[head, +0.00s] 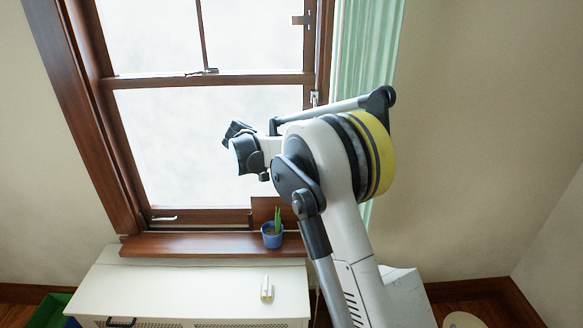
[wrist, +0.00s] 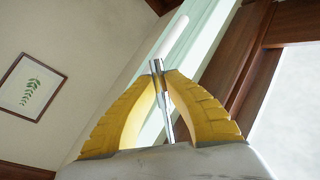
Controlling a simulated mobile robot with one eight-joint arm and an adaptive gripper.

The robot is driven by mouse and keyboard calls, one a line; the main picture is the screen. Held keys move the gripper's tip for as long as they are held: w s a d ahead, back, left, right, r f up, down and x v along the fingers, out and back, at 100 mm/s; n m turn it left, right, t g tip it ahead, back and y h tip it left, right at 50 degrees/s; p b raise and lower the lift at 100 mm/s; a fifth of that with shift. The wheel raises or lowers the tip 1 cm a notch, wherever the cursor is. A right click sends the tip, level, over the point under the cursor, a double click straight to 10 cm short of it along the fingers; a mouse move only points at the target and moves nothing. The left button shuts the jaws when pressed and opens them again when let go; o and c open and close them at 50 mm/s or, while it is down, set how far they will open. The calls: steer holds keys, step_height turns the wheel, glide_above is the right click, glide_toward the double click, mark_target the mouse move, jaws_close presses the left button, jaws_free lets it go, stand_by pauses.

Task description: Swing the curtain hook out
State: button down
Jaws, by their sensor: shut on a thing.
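In the wrist view my gripper (wrist: 158,76) has its two yellow fingers closed together around a slim metal rod (wrist: 167,122), which looks like the curtain hook. A white rounded end (wrist: 172,36) extends beyond the fingertips, in front of the pale green curtain (wrist: 210,45). The fingers hide part of the rod, and I cannot tell how it is fixed. In the head view the curtain (head: 366,50) hangs along the right side of the window. My arm covers its lower part, and the gripper's fingers cannot be made out there.
The brown-framed window (head: 205,82) is behind my arm. A blue plant pot (head: 271,236) stands on the sill (head: 190,245). Below is a white cabinet (head: 190,285) with a small white object (head: 266,288) on top. The wall to the right is bare. A framed leaf picture (wrist: 33,86) hangs on a wall.

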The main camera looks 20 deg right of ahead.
steer(key=s+r+n+g+p, duration=0.1)
steer(key=s+r+g+p, duration=0.1)
steer(key=r, duration=0.4)
steer(key=s+a+r+n+g+y+p, duration=0.1)
steer(key=s+r+n+g+p, duration=0.1)
steer(key=r+p, duration=0.3)
steer(key=shift+s+a+r+n, duration=0.15)
steer(key=shift+s+r+n, duration=0.2)
steer(key=shift+r, duration=0.4)
steer(key=c, duration=1.8)
jaws_free()
steer(key=shift+o, duration=0.8)
steer(key=shift+d+f+y, duration=0.1)
steer(key=shift+d+y, duration=0.15)
steer(key=shift+y, duration=0.05)
step_height(320, 180, up, 10)
